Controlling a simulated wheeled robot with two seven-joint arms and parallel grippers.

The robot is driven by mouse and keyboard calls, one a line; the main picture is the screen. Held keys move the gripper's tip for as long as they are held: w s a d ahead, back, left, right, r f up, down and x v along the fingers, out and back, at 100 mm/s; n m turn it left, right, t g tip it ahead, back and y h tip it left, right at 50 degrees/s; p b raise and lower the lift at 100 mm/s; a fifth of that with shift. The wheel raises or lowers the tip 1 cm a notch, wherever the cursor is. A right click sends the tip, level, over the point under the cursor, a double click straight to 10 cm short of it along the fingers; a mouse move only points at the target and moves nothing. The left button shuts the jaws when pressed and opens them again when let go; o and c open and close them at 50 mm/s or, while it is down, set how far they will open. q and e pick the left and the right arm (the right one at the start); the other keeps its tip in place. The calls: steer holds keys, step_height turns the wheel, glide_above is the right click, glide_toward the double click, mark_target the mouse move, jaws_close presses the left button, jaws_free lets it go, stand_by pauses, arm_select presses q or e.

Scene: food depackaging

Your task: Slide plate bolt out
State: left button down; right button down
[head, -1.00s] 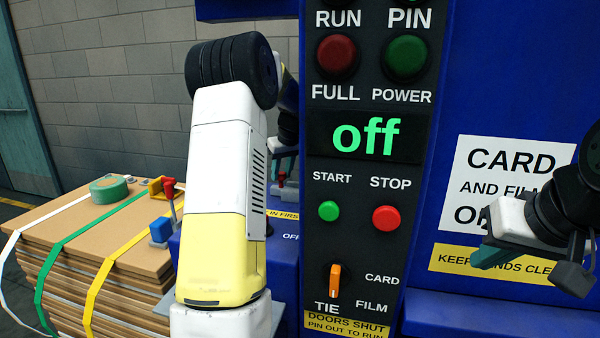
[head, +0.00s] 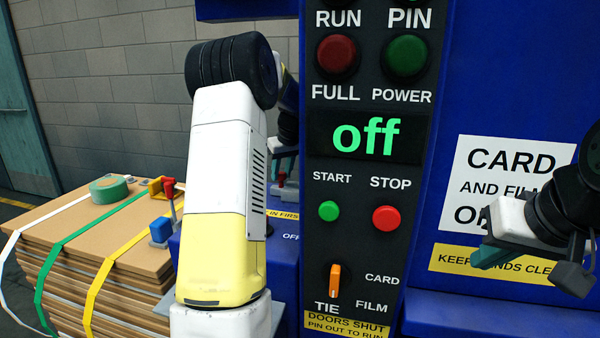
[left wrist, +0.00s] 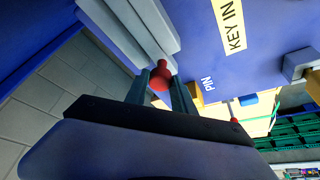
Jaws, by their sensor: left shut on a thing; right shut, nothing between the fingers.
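In the left wrist view, a red ball-ended knob (left wrist: 161,73) sits between the fingertips of my left gripper (left wrist: 164,88), which is shut on it. The knob is beside pale grey bars (left wrist: 132,32) on a blue panel, and I take it for the plate bolt's knob. In the head view my left gripper (head: 281,165) is mostly hidden behind my arm and the control column; a little red of the knob (head: 282,178) shows below it. My right gripper (head: 494,257) is shut and empty in front of the yellow warning label at the right.
The control column (head: 366,175) shows "off", with start and stop buttons and an orange selector. Strapped cardboard (head: 90,250) with a green tape roll (head: 109,188) stands at the left. A red-handled lever (head: 169,190) rises beside it.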

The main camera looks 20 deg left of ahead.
arm_select(q)
steer(key=shift+s+a, duration=0.1)
steer(key=shift+a, duration=2.35)
steer(key=shift+r, duration=0.1)
steer(key=c, duration=1.1)
jaws_free()
steer(key=shift+a, duration=0.1)
steer(key=shift+o, duration=0.2)
steer(key=shift+r, duration=0.15)
steer(key=v, duration=0.7)
